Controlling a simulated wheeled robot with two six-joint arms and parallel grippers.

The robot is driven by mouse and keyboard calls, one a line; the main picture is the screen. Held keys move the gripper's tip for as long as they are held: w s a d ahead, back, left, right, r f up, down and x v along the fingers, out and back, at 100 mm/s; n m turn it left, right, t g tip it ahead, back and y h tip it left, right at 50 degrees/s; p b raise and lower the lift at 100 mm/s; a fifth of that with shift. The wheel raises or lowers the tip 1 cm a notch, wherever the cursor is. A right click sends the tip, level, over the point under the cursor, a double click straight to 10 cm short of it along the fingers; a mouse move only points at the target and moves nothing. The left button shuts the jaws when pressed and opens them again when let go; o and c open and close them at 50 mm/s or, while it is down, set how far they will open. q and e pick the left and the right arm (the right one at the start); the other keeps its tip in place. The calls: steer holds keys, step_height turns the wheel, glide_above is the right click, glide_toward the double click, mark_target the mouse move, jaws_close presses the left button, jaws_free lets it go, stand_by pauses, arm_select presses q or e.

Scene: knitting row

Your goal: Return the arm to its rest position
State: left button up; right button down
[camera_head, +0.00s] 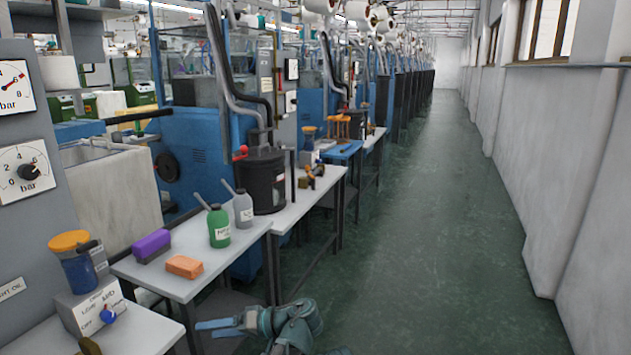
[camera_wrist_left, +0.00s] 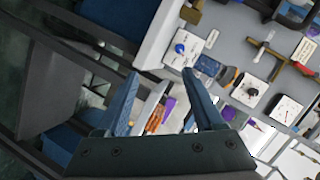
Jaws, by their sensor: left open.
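My left gripper (camera_head: 206,329) shows low in the head view, in front of the light tables and over the green floor. Its two blue fingers point left and stand apart, with nothing between them. In the left wrist view the fingers of my left gripper (camera_wrist_left: 160,76) are also spread and empty. Behind them, farther off, are a grey panel (camera_wrist_left: 232,50) with a blue knob (camera_wrist_left: 180,48), and gauges. My right gripper is in neither view.
A table (camera_head: 190,245) left of the gripper holds an orange block (camera_head: 184,267), a purple brush (camera_head: 151,246), a green bottle (camera_head: 218,227) and a grey bottle (camera_head: 243,209). A control box (camera_head: 95,311) stands at lower left. The green aisle floor (camera_head: 440,250) at right is clear.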

arm_select(q)
steer(key=s+d+f+m+g+h, duration=0.1)
steer(key=s+f+m+h, duration=0.1)
steer(key=s+f+h, duration=0.4)
steer(key=s+d+f+m+h, duration=0.1)
steer(key=f+h, duration=0.3)
steer(key=f, duration=0.4)
steer(key=s+d+f+m+h, duration=0.1)
steer(key=s+d+m+h, duration=0.35)
steer(key=d, duration=0.95)
steer(key=s+d+r+y+p, duration=0.1)
steer(key=s+r+p, duration=0.2)
steer(key=r+p, duration=2.8)
steer(key=shift+s+r+m+g+p, duration=0.25)
steer(key=shift+m+g+p, duration=0.1)
steer(key=shift+g+p, duration=0.1)
